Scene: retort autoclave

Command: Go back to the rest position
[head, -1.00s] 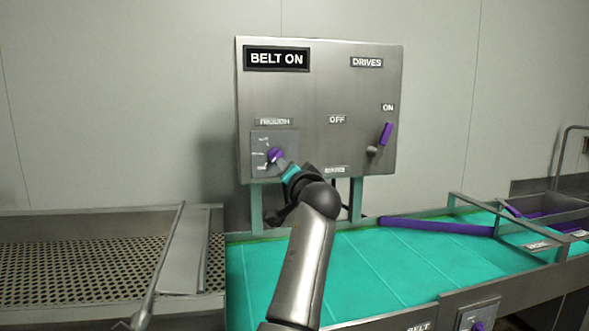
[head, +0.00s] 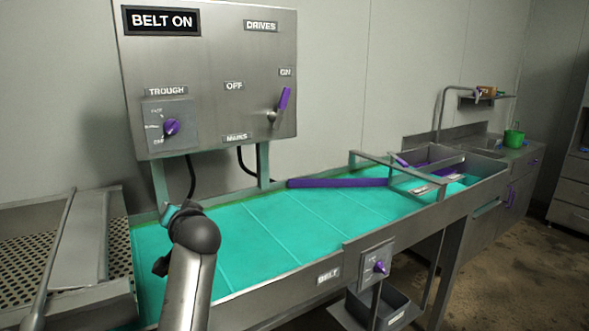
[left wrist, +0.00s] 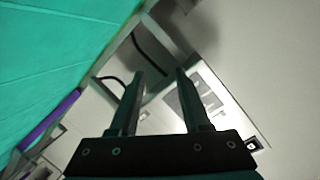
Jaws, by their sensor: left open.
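My left gripper (left wrist: 158,76) is open and empty in the left wrist view, its two dark fingers apart with nothing between them. In the head view my left arm comes up from the bottom, left of centre, and its end is over the near left part of the green belt, below the control panel (head: 215,55). The gripper is mostly hidden there behind the wrist. The purple TROUGH knob (head: 171,127) stands clear of the gripper. My right gripper is in neither view.
The purple-handled drives lever (head: 280,103) points up toward ON. A perforated metal tray (head: 35,255) is at left, a belt switch (head: 380,266) at the front. Floor is open at right.

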